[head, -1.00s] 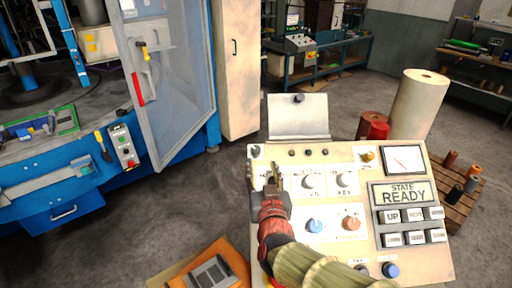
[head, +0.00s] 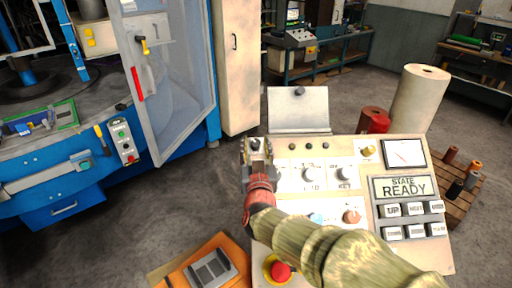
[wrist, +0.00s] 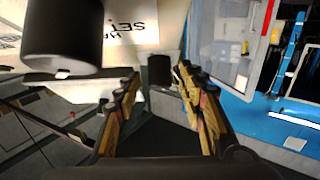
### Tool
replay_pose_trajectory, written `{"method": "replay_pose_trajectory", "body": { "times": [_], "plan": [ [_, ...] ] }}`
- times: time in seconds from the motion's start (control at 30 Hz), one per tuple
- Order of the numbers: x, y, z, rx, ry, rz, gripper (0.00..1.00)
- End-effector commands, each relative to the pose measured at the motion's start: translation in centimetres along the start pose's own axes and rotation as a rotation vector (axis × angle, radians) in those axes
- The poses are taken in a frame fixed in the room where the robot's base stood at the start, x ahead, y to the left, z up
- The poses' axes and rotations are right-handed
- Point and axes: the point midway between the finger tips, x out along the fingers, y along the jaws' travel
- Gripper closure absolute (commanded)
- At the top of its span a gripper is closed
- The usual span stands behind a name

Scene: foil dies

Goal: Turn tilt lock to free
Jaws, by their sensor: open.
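The cream control panel (head: 390,265) stands in front of me. My gripper (head: 257,147) is open at its upper left corner. In the wrist view the two fingers of my gripper (wrist: 158,85) stand apart, with a small dark knob (wrist: 160,70) showing between their tips; I cannot tell whether they touch it. No label reading tilt lock is legible, so I cannot confirm which control that is. A large dark knob (wrist: 62,42) is close by at the left, near printed "SET" lettering. My gripper and forearm hide the panel's left side.
The blue machine (head: 178,140) with a clear door is at the left.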

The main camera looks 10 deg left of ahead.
Motion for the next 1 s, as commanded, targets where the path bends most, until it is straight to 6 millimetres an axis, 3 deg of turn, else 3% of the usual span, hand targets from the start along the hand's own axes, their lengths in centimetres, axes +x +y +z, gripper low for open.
{"method": "replay_pose_trajectory", "body": {
  "times": [0.2,0.87,1.0],
  "plan": [
    [0.01,0.01,-0.01,0.0,0.0,0.0,0.61],
    [-0.01,0.01,0.01,0.0,-0.001,0.0,0.98],
    [-0.01,0.01,0.01,0.0,-0.001,0.0,1.0]
  ]
}}
